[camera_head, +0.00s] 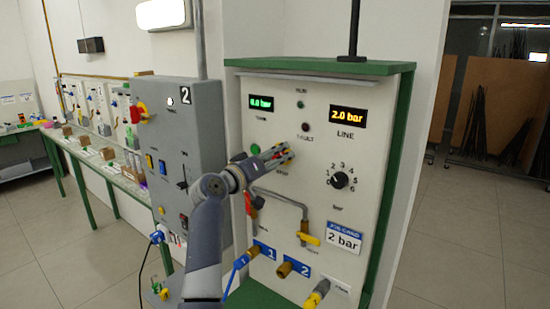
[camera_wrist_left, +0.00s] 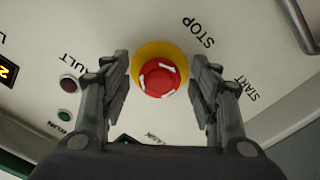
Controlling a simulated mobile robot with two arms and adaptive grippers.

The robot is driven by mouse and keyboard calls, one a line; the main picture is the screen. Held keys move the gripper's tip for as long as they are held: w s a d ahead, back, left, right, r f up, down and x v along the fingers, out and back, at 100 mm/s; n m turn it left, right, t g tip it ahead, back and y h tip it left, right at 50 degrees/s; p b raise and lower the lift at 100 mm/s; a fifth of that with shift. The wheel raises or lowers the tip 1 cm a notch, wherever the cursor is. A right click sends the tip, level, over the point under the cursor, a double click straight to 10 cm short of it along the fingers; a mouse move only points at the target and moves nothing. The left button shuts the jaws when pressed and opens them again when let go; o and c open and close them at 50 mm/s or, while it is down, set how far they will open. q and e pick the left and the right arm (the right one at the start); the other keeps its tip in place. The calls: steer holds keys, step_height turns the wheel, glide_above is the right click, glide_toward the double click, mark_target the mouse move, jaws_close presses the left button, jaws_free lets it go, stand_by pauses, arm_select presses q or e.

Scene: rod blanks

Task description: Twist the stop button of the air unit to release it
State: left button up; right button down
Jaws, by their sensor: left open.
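The stop button of the air unit shows in the left wrist view as a red mushroom head (camera_wrist_left: 158,78) with white arrow marks on a yellow collar (camera_wrist_left: 147,52). The word STOP is printed beside it. My left gripper (camera_wrist_left: 162,80) is open, with one finger on each side of the red head. Gaps show between the fingers and the head. In the head view my left gripper (camera_head: 281,154) reaches to the upper middle of the air unit's pale panel (camera_head: 370,115) and mostly hides the button. My right gripper is not in view.
The panel carries a tank display (camera_head: 261,103), a line display (camera_head: 347,117), a black knob (camera_head: 339,180), a bent grey pipe (camera_head: 287,194) and a yellow valve handle (camera_head: 308,239). A grey cabinet (camera_head: 205,120) stands to the left. Open floor lies at the right.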

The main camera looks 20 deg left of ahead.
arm_select(q)
steer(key=c, duration=1.1)
steer(key=m+b, duration=0.6)
steer(key=shift+s+a+r+m, duration=0.1)
steer(key=shift+s+a+m, duration=0.1)
steer(key=shift+m, duration=0.2)
steer(key=shift+r+m+b, duration=0.15)
steer(key=shift+m+b, duration=0.35)
steer(key=shift+r, duration=0.15)
